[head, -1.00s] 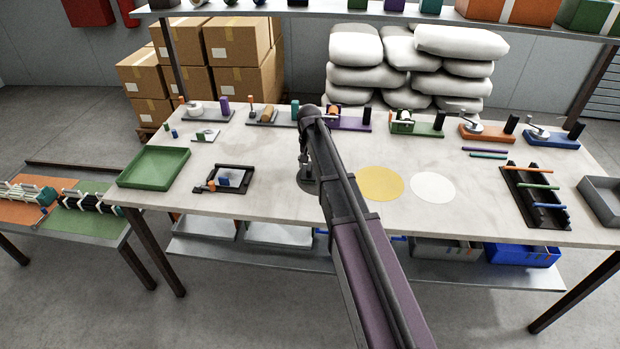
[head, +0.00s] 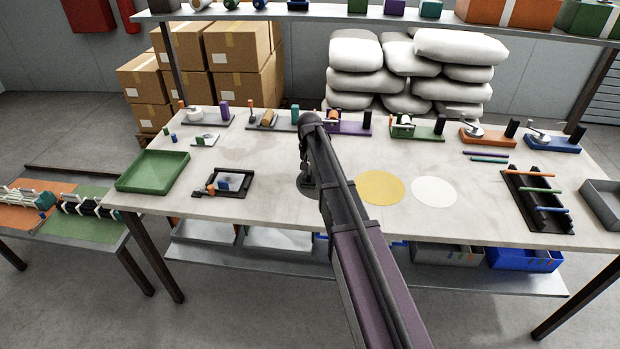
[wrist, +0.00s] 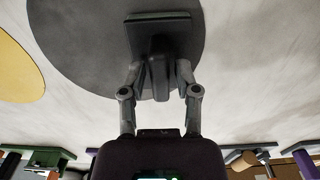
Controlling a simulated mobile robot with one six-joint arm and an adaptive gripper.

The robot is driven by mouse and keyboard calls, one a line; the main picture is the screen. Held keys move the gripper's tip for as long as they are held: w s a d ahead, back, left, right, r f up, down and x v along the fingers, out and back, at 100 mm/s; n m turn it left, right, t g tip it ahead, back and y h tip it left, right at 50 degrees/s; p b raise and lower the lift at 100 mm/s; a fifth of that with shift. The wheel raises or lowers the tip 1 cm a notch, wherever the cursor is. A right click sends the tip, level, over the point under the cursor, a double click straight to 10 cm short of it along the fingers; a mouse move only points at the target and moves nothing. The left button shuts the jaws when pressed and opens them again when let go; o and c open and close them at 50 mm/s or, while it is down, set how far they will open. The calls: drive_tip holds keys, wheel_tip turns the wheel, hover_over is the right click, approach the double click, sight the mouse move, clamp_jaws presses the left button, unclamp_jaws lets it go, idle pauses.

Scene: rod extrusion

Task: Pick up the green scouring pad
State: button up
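The green scouring pad (wrist: 158,17) shows in the wrist view as a flat plate with a dark green edge and a dark grip block on its near side. It is over a round dark grey disc on the table (wrist: 95,45). My gripper (wrist: 159,68) has its two fingers spread on either side of the grip block, and a gap seems to show on each side. In the head view my gripper (head: 308,172) points down over the dark disc (head: 309,188). My arm hides the pad there.
A yellow disc (head: 380,187) and a white disc (head: 434,191) lie right of my arm. A green tray (head: 152,170) and a black framed tray (head: 238,184) are to the left. Small fixtures line the back edge. A dark rod rack (head: 543,217) stands at the right.

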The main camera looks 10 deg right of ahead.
sight(310, 170)
clamp_jaws()
drive_tip(key=shift+r, duration=0.2)
wheel_tip(310, 170, up, 4)
drive_tip(key=p, duration=0.4)
drive_tip(key=shift+f, duration=0.25)
drive_tip(key=s, duration=1)
drive_tip(key=s+r+p, duration=0.1)
drive_tip(key=s, duration=0.5)
drive_tip(key=shift+c, duration=0.2)
unclamp_jaws()
clamp_jaws()
